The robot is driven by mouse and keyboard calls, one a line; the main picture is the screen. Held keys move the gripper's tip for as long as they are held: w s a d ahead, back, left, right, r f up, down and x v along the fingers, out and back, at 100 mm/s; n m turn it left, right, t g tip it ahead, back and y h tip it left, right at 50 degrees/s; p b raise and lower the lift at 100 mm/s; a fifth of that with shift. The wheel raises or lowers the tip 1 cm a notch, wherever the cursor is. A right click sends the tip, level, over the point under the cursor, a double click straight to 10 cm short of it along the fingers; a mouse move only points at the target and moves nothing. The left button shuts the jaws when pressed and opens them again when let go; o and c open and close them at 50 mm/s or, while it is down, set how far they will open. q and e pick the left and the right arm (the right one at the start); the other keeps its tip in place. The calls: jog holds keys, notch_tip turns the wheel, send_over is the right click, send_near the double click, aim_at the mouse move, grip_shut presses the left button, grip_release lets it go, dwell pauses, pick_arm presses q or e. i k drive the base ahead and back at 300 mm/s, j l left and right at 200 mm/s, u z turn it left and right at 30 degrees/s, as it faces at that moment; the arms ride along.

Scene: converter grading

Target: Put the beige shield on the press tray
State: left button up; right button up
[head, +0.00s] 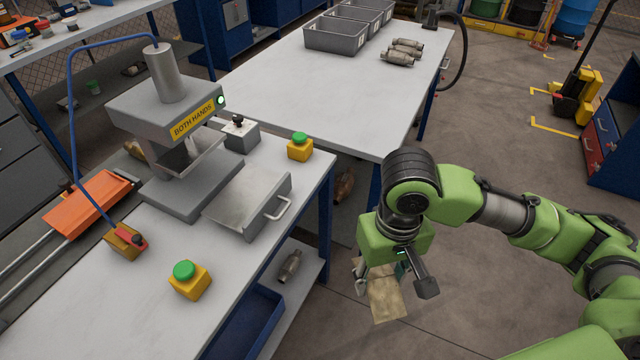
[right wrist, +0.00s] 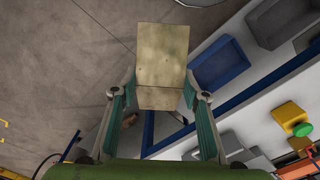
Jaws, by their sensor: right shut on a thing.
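The beige shield (head: 385,293) is a bent, mottled plate held in my right gripper (head: 380,280), over the floor to the right of the press bench in the head view. In the right wrist view the shield (right wrist: 162,58) sticks out beyond the two fingers of my right gripper (right wrist: 161,98), which are shut on it. The press tray (head: 248,203) is a flat grey metal plate with a handle (head: 278,208), pulled out in front of the press (head: 165,110). The tray's surface is bare. My left gripper is not in view.
Green push buttons on yellow boxes (head: 189,281) (head: 300,148) stand on either side of the tray. A red-switched box (head: 126,241) sits at the left. A blue bin (head: 250,325) is on the shelf below. Grey bins (head: 336,36) and metal converters (head: 399,57) are on the back table.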

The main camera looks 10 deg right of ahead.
aim_at(237, 204)
jog(key=i+l+z, duration=0.1)
jog(key=l+z, duration=0.3)
jog(key=i+l+z, duration=0.15)
jog(key=l+z, duration=0.25)
jog(key=i+l+z, duration=0.15)
jog(key=z, duration=0.25)
jog(key=i+l+u, duration=0.1)
jog(key=i+u, duration=0.2)
jog(key=i+l+u, duration=0.15)
jog(key=i+u, duration=0.25)
jog(key=u, duration=0.35)
jog(key=i+l+u, duration=0.1)
jog(key=u, duration=0.35)
jog(key=i+l+u, duration=0.1)
jog(key=u, duration=0.4)
jog(key=i+l+u, duration=0.15)
jog(key=u, duration=0.3)
jog(key=i+l+u, duration=0.1)
jog(key=u, duration=0.3)
jog(key=l+u, duration=0.2)
jog(key=u, duration=0.15)
jog(key=i+l+u, duration=0.1)
jog(key=u, duration=0.3)
jog(key=l+u, duration=0.4)
jog(key=j, duration=0.1)
